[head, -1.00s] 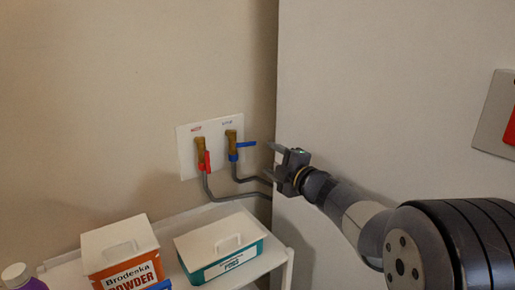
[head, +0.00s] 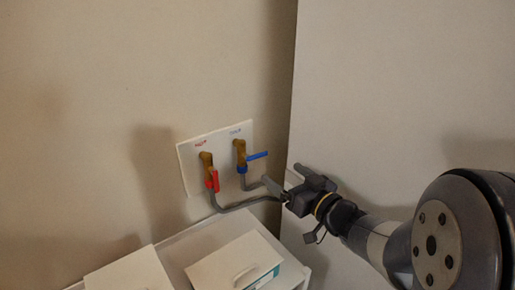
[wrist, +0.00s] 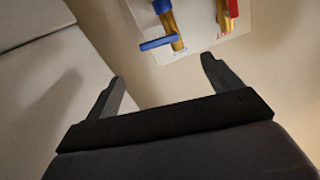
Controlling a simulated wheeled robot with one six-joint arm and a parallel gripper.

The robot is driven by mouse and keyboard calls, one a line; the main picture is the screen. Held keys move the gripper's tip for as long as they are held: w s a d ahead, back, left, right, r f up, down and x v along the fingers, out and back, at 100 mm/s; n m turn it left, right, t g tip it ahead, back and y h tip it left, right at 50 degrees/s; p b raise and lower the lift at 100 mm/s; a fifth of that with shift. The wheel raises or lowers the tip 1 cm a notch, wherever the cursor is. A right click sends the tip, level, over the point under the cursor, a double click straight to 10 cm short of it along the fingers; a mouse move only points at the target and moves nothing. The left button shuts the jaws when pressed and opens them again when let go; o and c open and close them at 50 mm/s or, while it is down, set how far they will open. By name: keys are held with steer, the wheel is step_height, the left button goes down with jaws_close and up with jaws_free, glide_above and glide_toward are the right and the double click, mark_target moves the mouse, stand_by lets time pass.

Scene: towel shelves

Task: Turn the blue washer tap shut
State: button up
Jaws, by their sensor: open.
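The blue washer tap has a brass body (head: 239,152) and a blue lever (head: 258,156) sticking out sideways to the right, across its pipe. In the wrist view the blue lever (wrist: 158,43) lies beyond the gap between my fingers, nearer the top edge. The red tap (head: 211,178) is to its left, its lever pointing down along the pipe. Both sit on a white wall plate (head: 187,170). My gripper (head: 283,178) is open and empty, below and right of the blue lever, apart from it. Both fingers show in the wrist view (wrist: 162,68).
Grey hoses (head: 235,207) run from the taps to the right behind my gripper. A pale panel (head: 390,90) stands close on the right. Below are a white shelf (head: 182,249) and lidded boxes, one with a white lid (head: 225,262). The wall left of the plate is clear.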

mark_target(258, 155)
steer(key=p+x, duration=0.1)
steer(key=x, duration=0.9)
steer(key=shift+w+a, duration=0.1)
steer(key=shift+a, duration=0.05)
steer(key=shift+c, duration=0.2)
